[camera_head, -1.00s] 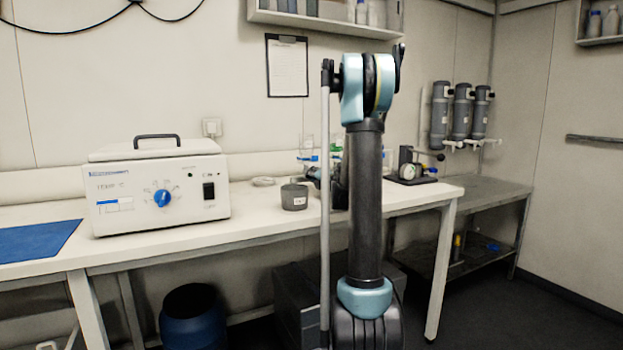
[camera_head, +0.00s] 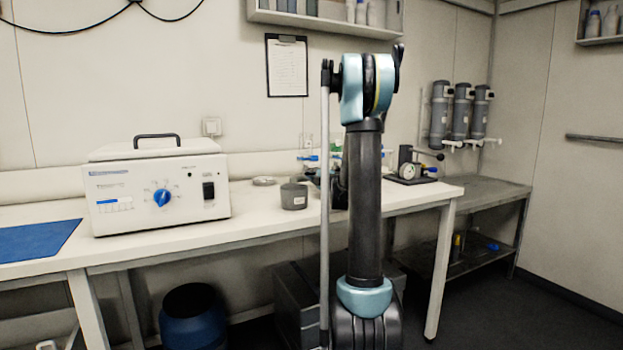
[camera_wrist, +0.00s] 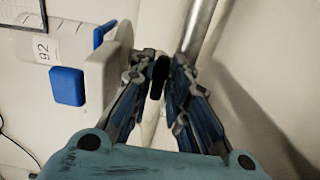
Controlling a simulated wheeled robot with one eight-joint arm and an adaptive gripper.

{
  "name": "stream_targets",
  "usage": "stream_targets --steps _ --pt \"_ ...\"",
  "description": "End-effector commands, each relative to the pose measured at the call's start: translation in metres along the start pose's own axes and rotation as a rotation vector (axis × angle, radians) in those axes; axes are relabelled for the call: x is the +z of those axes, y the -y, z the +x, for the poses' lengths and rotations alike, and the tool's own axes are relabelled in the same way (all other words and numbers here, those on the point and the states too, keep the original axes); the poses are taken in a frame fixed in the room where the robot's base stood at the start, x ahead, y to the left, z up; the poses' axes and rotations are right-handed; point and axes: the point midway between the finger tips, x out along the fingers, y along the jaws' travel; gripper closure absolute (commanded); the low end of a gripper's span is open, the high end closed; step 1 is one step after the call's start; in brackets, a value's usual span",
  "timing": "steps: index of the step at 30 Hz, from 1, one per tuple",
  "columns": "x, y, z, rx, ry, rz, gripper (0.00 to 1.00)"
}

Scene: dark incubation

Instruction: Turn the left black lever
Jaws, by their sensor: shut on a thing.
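In the wrist view my gripper (camera_wrist: 160,68) has its two fingers closed together on a small dark piece, which looks like the black lever (camera_wrist: 158,82). A white device body with a blue block (camera_wrist: 67,86) and a label reading 92 is just left of the fingers. In the head view my upright arm covers my gripper and the lever.
A white box with a blue dial (camera_head: 162,197) stands on the white bench (camera_head: 260,222). A grey cup (camera_head: 294,196) and a gauge device (camera_head: 407,171) stand on either side of my arm. A metal tube (camera_wrist: 198,25) rises beside the fingertips. A blue barrel (camera_head: 193,318) is under the bench.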

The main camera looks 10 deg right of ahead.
Motion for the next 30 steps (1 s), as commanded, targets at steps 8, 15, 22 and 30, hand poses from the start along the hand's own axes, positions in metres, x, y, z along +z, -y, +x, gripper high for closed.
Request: stream_targets --steps 8,15,22,30 --pt "0.004 0.002 -0.002 -0.002 0.01 -0.001 1.0" --pt "0.003 0.001 -0.002 -0.001 0.007 -0.001 0.69" --pt "0.002 0.001 -0.001 -0.001 0.004 0.0 0.69" --pt "0.001 0.001 -0.027 -0.001 0.005 0.0 0.69"
